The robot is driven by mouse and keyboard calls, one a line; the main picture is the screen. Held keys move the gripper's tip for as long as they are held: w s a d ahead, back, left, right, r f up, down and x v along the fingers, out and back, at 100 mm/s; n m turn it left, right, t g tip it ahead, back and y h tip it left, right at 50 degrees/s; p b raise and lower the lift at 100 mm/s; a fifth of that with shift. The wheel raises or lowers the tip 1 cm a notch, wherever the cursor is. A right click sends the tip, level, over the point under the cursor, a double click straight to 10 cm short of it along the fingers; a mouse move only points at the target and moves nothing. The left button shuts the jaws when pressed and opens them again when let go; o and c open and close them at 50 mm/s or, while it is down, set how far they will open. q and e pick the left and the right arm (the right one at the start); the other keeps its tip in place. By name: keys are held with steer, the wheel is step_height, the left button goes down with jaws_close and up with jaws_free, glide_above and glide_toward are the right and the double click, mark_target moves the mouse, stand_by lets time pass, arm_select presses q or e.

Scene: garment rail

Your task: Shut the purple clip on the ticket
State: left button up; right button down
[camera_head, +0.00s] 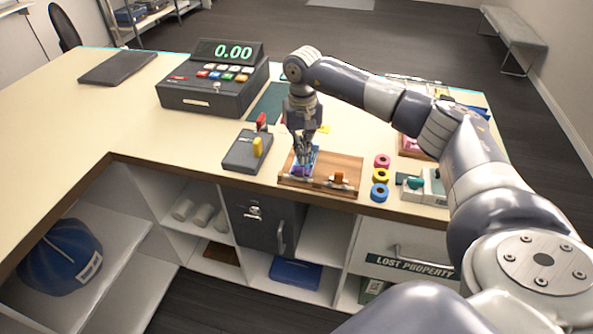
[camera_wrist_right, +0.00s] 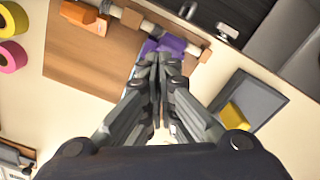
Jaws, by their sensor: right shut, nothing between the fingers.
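The purple clip (camera_wrist_right: 172,46) sits on a pale rail (camera_wrist_right: 190,47) along the front edge of a wooden board. In the head view the purple clip (camera_head: 301,171) shows just below my right gripper (camera_head: 303,163). In the right wrist view my right gripper (camera_wrist_right: 158,58) is shut, its fingertips together at the clip, covering part of it; I cannot tell whether they touch it. The blue-and-white ticket (camera_head: 313,157) lies on the board beside the gripper; most of it is hidden by the fingers in the wrist view. Whether the clip's jaws are closed is not clear. My left gripper is not in view.
An orange clip (camera_head: 338,177) sits on the same wooden board (camera_head: 345,164). Pink, yellow and blue tape rolls (camera_head: 380,175) stand to the right. A grey box with a yellow lever (camera_head: 257,147) stands left. A cash register (camera_head: 212,90) is behind.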

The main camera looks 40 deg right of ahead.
steer(key=shift+r, duration=0.45)
steer(key=shift+w+d+r+p, duration=0.1)
steer(key=shift+r+p, duration=0.2)
steer(key=shift+p, duration=0.1)
steer(key=r+p, duration=0.1)
steer(key=r, duration=0.2)
steer(key=r+p, duration=0.1)
steer(key=shift+s+a+r+p, duration=0.25)
steer(key=shift+s+a+p, duration=0.05)
